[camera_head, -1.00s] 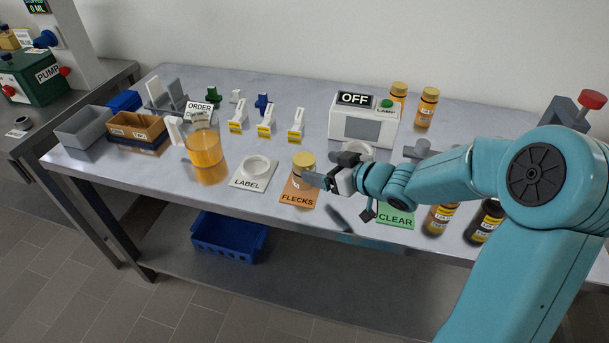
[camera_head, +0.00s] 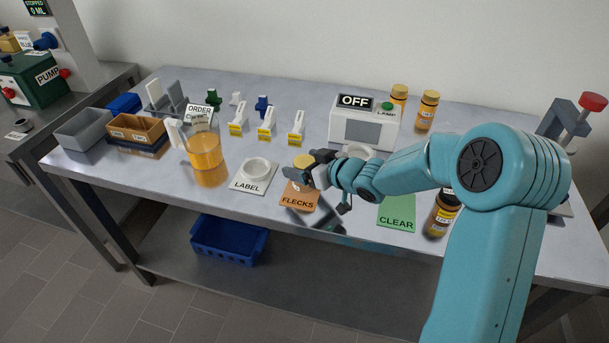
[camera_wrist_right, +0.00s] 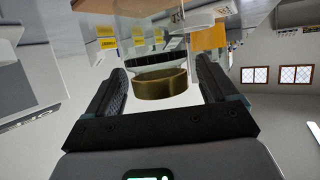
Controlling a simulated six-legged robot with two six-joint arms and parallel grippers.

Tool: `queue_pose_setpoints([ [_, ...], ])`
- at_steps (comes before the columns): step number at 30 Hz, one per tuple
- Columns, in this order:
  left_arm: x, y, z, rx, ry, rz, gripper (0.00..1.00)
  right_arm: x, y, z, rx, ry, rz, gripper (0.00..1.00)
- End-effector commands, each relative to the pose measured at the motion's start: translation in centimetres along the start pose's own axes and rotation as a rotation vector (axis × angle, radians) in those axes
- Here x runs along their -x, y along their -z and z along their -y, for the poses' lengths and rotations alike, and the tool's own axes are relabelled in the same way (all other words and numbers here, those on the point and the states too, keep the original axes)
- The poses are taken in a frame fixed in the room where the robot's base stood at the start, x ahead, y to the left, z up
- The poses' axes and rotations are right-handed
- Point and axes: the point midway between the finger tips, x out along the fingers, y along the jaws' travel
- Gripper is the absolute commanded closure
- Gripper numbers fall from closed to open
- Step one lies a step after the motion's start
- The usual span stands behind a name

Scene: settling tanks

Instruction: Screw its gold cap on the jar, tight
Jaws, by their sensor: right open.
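A gold cap (camera_head: 303,160) shows at the top of the jar over the orange FLECKS mat (camera_head: 299,201) in the head view. The jar itself is mostly hidden behind my right gripper (camera_head: 308,169). In the right wrist view, the gold cap (camera_wrist_right: 160,84) lies between the two open fingers, with a gap on each side. A dark ribbed ring and the clear jar (camera_wrist_right: 150,30) show beyond the cap. I cannot tell how far the cap is screwed on. My left gripper is not in view.
The LABEL plate (camera_head: 254,177) stands left of the jar, with an amber-filled jug (camera_head: 206,160) beyond it. The lamp box (camera_head: 364,128) stands behind. The green CLEAR mat (camera_head: 396,213) and a brown bottle (camera_head: 441,216) are to the right.

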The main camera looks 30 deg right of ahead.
Motion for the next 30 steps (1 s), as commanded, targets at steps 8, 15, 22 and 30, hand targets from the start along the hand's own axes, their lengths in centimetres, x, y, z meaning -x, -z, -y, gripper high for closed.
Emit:
queue_pose_setpoints([
  [8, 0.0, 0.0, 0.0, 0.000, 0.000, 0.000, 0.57, 0.0, 0.0, 0.0, 0.000, 0.000, 0.000, 0.14],
  [15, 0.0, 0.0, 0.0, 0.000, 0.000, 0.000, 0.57, 0.1, 0.0, 0.0, 0.000, 0.000, 0.000, 0.80],
  [22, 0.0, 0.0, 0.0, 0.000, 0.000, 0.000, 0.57, 0.1, 0.1, 0.0, 0.000, -0.001, -0.001, 0.81],
  [30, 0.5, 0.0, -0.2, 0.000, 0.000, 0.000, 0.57, 0.6, 1.3, 0.0, 0.001, -0.001, -0.003, 0.81],
])
